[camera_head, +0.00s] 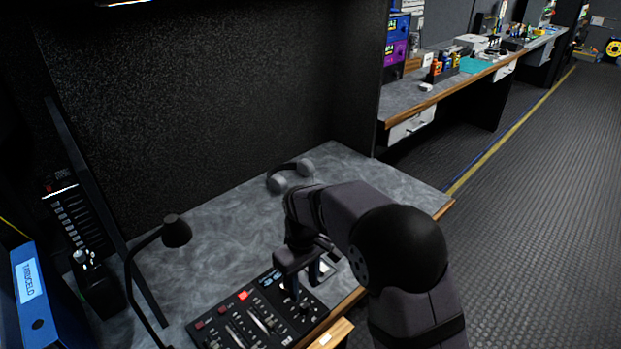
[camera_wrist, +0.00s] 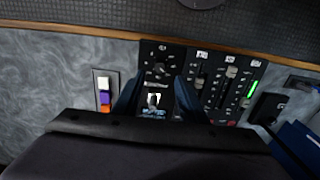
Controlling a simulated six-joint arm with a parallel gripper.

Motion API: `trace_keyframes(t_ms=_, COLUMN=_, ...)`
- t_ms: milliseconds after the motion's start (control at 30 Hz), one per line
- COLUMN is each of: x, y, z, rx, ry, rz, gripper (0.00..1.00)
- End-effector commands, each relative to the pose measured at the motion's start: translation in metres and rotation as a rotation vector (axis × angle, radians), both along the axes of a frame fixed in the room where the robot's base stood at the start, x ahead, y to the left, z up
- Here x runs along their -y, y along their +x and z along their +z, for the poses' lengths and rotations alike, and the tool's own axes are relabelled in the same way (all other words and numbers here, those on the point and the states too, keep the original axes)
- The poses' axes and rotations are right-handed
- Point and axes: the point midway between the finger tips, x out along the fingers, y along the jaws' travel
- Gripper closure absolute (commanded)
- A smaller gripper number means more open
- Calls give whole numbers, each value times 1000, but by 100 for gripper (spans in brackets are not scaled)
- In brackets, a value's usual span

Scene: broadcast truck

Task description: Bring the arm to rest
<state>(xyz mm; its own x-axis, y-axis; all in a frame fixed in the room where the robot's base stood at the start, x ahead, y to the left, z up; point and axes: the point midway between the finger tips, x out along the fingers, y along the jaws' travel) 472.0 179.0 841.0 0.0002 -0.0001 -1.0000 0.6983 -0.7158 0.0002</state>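My gripper (camera_head: 304,279) is low over the right end of a black control panel (camera_head: 255,318) on the grey desk (camera_head: 215,270). In the wrist view my gripper (camera_wrist: 157,98) shows two dark blue fingers standing apart, with nothing held between them. The control panel (camera_wrist: 205,85) lies beneath, and a small lit switch or display on it shows between the fingers. Whether the fingertips touch the panel I cannot tell. My arm hides part of the desk's right side.
A small plate with coloured buttons (camera_wrist: 103,92) lies beside the panel. Grey headphones (camera_head: 291,175) lie at the back. A black desk lamp (camera_head: 175,232), a fader unit (camera_head: 80,225) and a blue binder (camera_head: 40,300) stand left. Bare desk lies between lamp and headphones.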

Motion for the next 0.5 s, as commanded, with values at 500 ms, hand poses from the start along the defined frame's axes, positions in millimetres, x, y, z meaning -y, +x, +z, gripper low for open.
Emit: trace_keyframes(t_ms=500, x=52, y=-107, z=-49, rx=-121, ry=-78, rz=-342, gripper=62)
